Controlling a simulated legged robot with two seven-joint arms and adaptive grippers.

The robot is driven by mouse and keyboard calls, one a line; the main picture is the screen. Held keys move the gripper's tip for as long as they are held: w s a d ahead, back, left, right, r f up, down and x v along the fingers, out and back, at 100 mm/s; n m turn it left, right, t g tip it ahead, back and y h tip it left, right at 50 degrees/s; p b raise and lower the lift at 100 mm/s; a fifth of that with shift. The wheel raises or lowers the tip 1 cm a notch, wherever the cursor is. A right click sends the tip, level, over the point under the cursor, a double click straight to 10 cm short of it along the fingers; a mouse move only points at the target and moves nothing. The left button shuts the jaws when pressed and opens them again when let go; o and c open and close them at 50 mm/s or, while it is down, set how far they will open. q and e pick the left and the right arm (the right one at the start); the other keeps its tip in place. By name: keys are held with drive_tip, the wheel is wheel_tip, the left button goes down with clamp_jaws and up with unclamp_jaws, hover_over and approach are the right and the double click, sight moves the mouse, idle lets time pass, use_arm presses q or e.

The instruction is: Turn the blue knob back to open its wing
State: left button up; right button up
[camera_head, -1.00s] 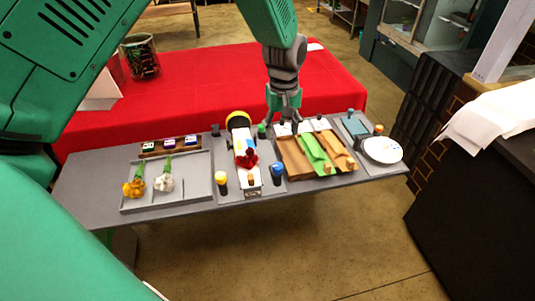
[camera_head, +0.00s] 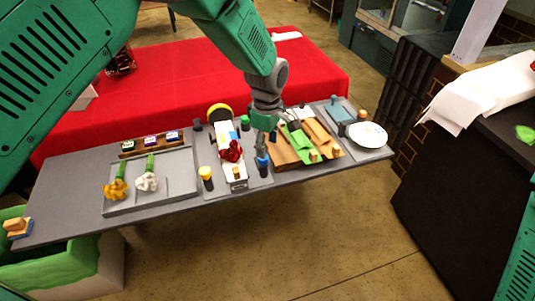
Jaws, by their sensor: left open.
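The blue knob (camera_head: 262,162) stands upright on a dark post near the front edge of the grey table, just right of the white strip with the red flower (camera_head: 231,151). My left gripper (camera_head: 262,149) points down directly over the knob, its fingers open. The fingertips are at or just above the knob's top; I cannot tell whether they touch it. The brown wing panel (camera_head: 283,157) lies right of the knob, beside the green panel (camera_head: 299,142) and a tan panel (camera_head: 323,134). My gripper partly hides the brown panel's left side. My right gripper is out of view.
A yellow knob (camera_head: 206,173) stands left of the strip and a green knob (camera_head: 245,119) behind it. A grey tray (camera_head: 177,188) with yellow and white flowers is at left. A white plate (camera_head: 367,134) sits at right. A red-covered table (camera_head: 180,95) stands behind.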

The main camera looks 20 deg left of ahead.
sight(267, 157)
use_arm(q)
drive_tip(key=f, duration=0.1)
drive_tip(key=a+f, duration=0.2)
drive_tip(key=f, duration=0.1)
drive_tip(key=shift+a+f, duration=0.15)
drive_tip(key=shift+f, duration=0.35)
drive_tip(key=shift+d+r, duration=0.1)
drive_tip(key=shift+d, duration=0.95)
clamp_jaws()
drive_tip(key=shift+a, duration=0.55)
drive_tip(key=shift+a+m, duration=0.1)
drive_tip(key=shift+m, duration=0.3)
drive_tip(key=m, duration=0.2)
drive_tip(key=shift+m, duration=0.3)
drive_tip(key=m+b, duration=0.1)
drive_tip(key=m, duration=0.4)
drive_tip(key=shift+r, duration=0.1)
drive_tip(key=m, duration=0.5)
drive_tip(key=shift+w, duration=0.1)
drive_tip(key=shift+r+m, duration=0.1)
drive_tip(key=shift+m, duration=2.1)
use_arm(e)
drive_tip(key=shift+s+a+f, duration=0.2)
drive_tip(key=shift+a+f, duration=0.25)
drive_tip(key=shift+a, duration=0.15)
